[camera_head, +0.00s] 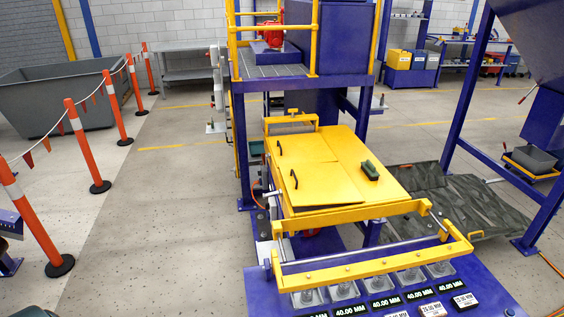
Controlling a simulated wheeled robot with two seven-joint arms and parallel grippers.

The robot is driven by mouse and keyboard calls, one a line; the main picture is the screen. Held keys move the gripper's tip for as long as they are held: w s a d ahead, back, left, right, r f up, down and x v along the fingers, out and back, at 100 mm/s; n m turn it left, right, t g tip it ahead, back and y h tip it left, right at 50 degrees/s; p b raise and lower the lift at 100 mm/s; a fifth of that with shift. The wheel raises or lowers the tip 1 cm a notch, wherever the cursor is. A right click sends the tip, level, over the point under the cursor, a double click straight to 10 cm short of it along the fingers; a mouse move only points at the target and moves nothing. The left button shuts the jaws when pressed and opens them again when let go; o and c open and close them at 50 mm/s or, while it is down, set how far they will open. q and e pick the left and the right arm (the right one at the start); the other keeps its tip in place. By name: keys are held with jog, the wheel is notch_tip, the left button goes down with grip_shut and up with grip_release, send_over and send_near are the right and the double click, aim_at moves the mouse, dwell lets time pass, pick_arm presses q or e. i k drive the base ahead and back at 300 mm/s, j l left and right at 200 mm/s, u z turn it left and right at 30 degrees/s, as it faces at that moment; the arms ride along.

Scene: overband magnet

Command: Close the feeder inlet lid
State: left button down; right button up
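A yellow panelled cover (325,160), which looks like the feeder inlet lid, lies over the top of the feeder in the middle of the view. It has two black handles, a far one (279,148) and a near one (294,180), along its left side. Seams divide the cover into panels. A dark gap shows under its near edge, so a near panel seems slightly raised or tilted; I cannot tell how far. A dark green block (370,170) sits on the right part of the cover. Neither of my grippers is in view.
A yellow-railed platform (275,72) rises behind. Orange posts (82,145) with a chain line the left. The floor between is clear.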

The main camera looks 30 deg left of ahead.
aim_at(306, 184)
jog(key=j+z, duration=0.25)
jog(key=j, duration=1.1)
jog(key=j+z, duration=0.25)
jog(key=j, duration=1.1)
jog(key=i+j+z, duration=0.1)
jog(key=j, duration=0.3)
jog(key=i+j, duration=0.2)
jog(key=j, duration=0.2)
jog(key=i+j+z, duration=0.15)
jog(key=j, duration=0.25)
jog(key=i+j+z, duration=0.1)
jog(key=j, duration=0.35)
jog(key=i+j, duration=0.3)
jog(key=i, duration=0.15)
